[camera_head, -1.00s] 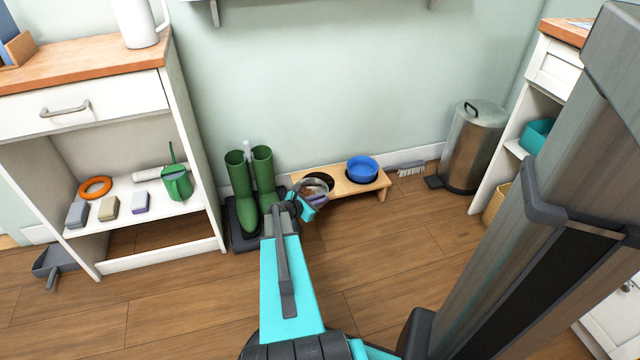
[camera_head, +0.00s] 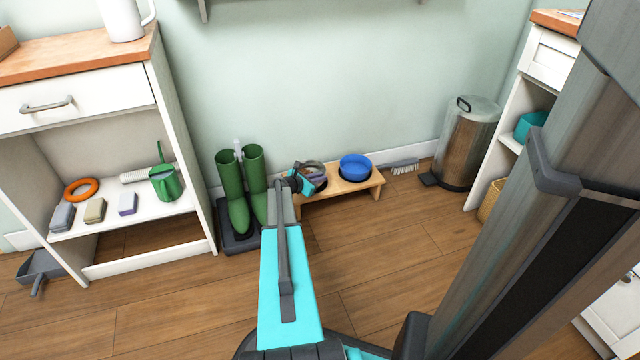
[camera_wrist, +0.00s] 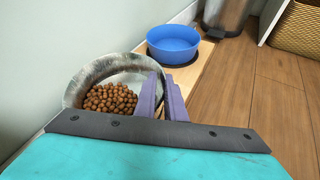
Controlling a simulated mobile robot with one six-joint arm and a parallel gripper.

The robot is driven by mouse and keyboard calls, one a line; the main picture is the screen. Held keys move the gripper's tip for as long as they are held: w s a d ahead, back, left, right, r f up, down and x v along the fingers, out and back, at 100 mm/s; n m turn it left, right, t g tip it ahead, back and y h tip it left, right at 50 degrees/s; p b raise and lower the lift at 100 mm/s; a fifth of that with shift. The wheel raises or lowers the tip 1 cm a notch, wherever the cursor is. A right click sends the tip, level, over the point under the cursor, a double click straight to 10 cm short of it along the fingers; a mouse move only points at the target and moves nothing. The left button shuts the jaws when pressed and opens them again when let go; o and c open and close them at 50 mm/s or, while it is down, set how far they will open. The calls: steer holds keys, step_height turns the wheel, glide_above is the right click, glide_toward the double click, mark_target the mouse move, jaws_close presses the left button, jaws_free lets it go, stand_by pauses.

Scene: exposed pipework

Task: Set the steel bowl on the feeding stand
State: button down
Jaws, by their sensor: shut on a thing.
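The steel bowl (camera_wrist: 88,78) with brown kibble in it is at the left of the wrist view. My gripper (camera_wrist: 165,95) is shut on its rim. In the head view the bowl (camera_head: 318,168) is partly hidden by my gripper (camera_head: 303,180), over the left part of the wooden feeding stand (camera_head: 350,187). I cannot tell whether the bowl touches the stand. The stand's left opening is hidden behind the bowl and my gripper. A blue bowl (camera_head: 355,166) sits in the stand's right opening, and it also shows in the wrist view (camera_wrist: 172,42).
Green boots (camera_head: 232,190) stand on a dark tray left of the stand. A white shelf unit (camera_head: 182,130) is at the left. The wooden floor in front is clear.

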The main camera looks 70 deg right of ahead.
steer(key=shift+w+d, duration=0.1)
steer(key=shift+d, duration=0.45)
steer(key=shift+w+d+f, duration=0.1)
steer(key=shift+d+f, duration=0.05)
steer(key=shift+d, duration=0.3)
steer(key=shift+d+f+b, duration=0.2)
steer(key=shift+f+b, duration=1.25)
steer(key=shift+f, duration=0.25)
steer(key=c, duration=1.8)
jaws_free()
